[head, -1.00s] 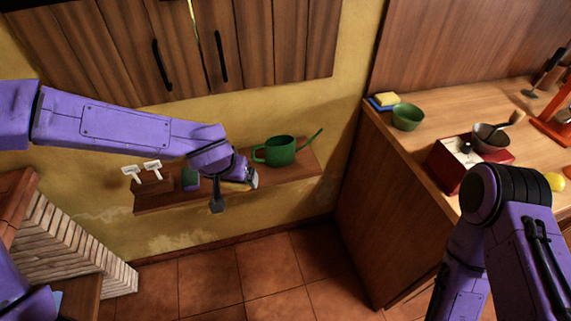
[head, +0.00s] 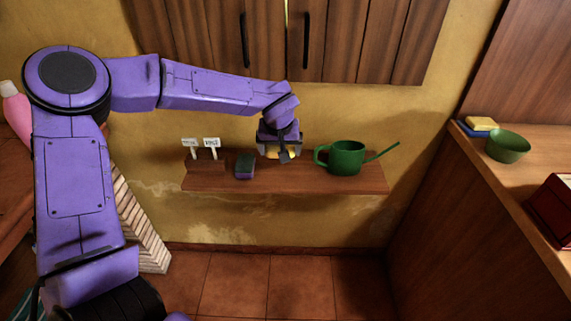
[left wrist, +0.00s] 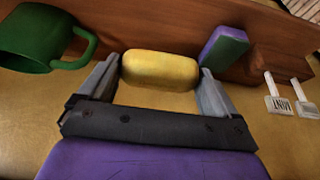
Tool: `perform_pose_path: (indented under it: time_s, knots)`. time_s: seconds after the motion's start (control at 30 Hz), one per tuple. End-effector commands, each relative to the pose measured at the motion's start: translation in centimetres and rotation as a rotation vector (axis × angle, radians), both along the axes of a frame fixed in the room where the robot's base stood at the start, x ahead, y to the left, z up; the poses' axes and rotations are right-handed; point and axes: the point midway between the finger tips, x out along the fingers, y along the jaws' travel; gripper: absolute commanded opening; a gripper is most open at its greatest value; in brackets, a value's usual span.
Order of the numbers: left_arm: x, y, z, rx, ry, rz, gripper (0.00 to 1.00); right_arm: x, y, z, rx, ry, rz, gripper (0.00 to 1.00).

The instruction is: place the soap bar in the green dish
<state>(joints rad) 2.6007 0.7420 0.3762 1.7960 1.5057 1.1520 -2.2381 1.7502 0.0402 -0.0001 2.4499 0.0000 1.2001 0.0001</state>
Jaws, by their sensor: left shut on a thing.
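The yellow soap bar (head: 272,153) is in my left gripper (head: 280,157), at the wall shelf between a sponge and a watering can. The left wrist view shows the soap bar (left wrist: 160,70) lengthwise between the two fingers, shut on its ends. I cannot tell whether it still touches the shelf. The green dish (head: 508,147), a round bowl, stands on the counter at the right, and its inside looks empty. My right gripper is not in view.
The shelf (head: 300,180) also holds a green watering can (head: 346,158), a purple-and-green sponge (head: 245,166) and small white labels (head: 211,142). A yellow block (head: 481,123) on a blue base (head: 468,130) sits beside the dish. A red box (head: 553,210) is nearer on the counter. Cabinets hang above.

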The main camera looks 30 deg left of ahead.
Motion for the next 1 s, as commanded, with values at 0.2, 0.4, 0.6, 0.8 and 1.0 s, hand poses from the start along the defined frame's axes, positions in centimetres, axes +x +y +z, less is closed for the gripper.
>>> perform_pose_path:
  time_s: [0.2, 0.4, 0.6, 0.8, 1.0]
  knots:
    - [3.7, 1.2, -4.6, 0.002, 0.001, 0.0, 0.54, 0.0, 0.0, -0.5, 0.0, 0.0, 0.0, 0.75]
    - [5.1, 1.6, -6.3, 0.001, 0.0, -0.002, 0.54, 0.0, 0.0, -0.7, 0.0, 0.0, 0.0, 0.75]
    - [5.0, 1.6, -9.2, 0.001, -0.001, -0.004, 0.54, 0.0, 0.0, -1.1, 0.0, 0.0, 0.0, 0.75]
    - [5.0, 1.6, -9.1, 0.001, -0.002, -0.003, 0.54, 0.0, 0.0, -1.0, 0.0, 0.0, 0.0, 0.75]
    - [5.0, 1.6, -9.4, 0.0, -0.001, -0.001, 1.0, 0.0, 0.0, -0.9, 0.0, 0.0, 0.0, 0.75]
